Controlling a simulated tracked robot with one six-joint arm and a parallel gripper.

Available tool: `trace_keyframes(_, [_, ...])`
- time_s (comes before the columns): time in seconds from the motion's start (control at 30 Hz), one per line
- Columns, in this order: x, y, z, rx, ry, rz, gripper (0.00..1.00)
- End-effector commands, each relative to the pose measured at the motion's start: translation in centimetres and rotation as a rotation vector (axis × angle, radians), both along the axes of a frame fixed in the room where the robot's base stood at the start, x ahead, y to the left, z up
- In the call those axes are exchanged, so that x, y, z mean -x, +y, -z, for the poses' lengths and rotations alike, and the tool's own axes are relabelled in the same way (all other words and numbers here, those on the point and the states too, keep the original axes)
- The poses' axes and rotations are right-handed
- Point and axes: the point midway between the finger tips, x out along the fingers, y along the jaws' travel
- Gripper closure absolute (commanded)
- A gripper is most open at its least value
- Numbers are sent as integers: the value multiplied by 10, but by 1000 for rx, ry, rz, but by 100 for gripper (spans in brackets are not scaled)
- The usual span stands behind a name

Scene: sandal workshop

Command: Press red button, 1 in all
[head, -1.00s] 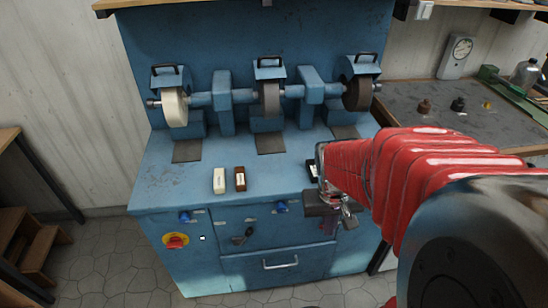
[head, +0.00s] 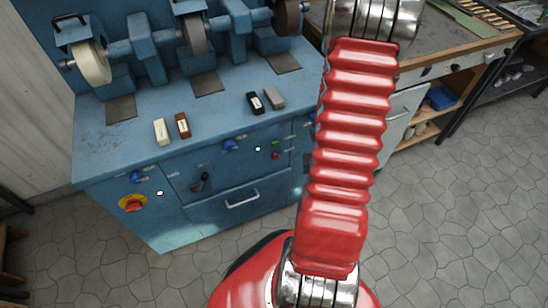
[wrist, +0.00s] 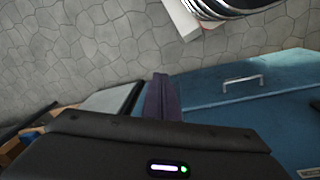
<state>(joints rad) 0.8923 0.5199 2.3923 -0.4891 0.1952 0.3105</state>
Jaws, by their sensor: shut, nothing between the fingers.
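A small red button (head: 275,156) is on the front panel of the blue grinder bench (head: 225,170), just below a green button (head: 275,143). A larger red mushroom knob on a yellow plate (head: 132,203) is at the left of the same front. My gripper is outside the head view; my arm rises out of its top edge. In the wrist view my gripper (wrist: 160,82) shows as dark purplish fingers, shut together and empty. The blue bench front and its drawer handle (wrist: 243,80) lie to their right. I cannot make out either red control in the wrist view.
Grinding wheels (head: 92,62) stand along the bench. White and brown blocks (head: 182,125) and black and grey blocks (head: 273,98) lie on top. A workbench with shelves (head: 430,85) stands at the right. The stone floor (head: 450,220) at front right is clear.

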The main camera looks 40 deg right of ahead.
Motion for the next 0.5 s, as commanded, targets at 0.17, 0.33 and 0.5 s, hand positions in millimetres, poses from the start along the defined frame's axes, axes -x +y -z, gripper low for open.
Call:
trace_keyframes(0.17, [10, -4, 47, -30, -60, 59, 100])
trace_keyframes(0.33, [10, 0, 88, -72, -160, 118, 100])
trace_keyframes(0.5, [-3, 12, 122, -128, -307, 193, 100])
